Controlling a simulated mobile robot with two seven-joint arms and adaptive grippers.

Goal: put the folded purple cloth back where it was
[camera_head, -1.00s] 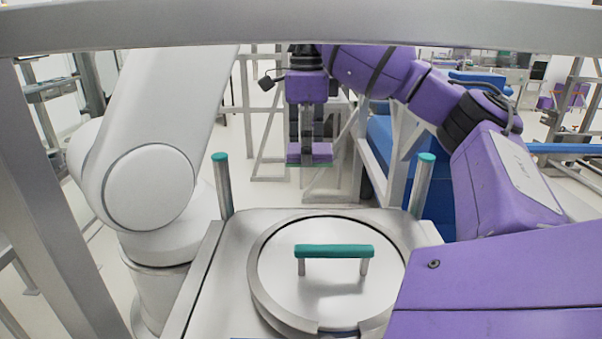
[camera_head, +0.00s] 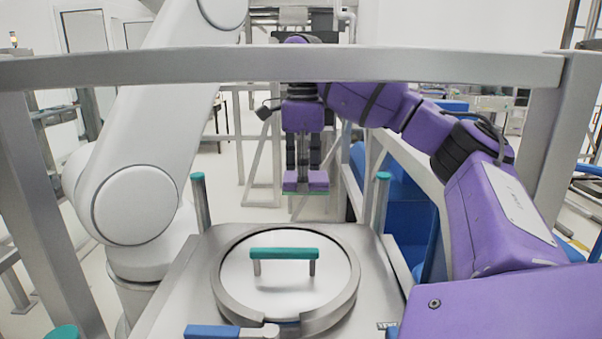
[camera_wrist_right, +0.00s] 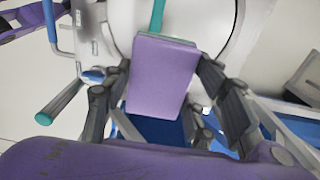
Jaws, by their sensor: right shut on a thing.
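The folded purple cloth (camera_head: 291,187) is a small flat block in the head view, beyond the steel machine top. My right gripper (camera_head: 304,168) points down and is shut on it, holding it in the air. In the right wrist view the cloth (camera_wrist_right: 160,78) shows as a purple rectangle between the two dark fingers of my right gripper (camera_wrist_right: 165,68). A thin green edge shows under the cloth in the head view. My left gripper is not in view.
A round steel lid (camera_head: 237,275) with a green handle (camera_head: 284,253) lies on the steel top. Green-capped posts (camera_head: 199,200) stand at its back corners. A white robot arm (camera_head: 134,205) stands left. A grey rail (camera_head: 400,68) crosses in front. Blue bins (camera_head: 412,220) are behind my right arm.

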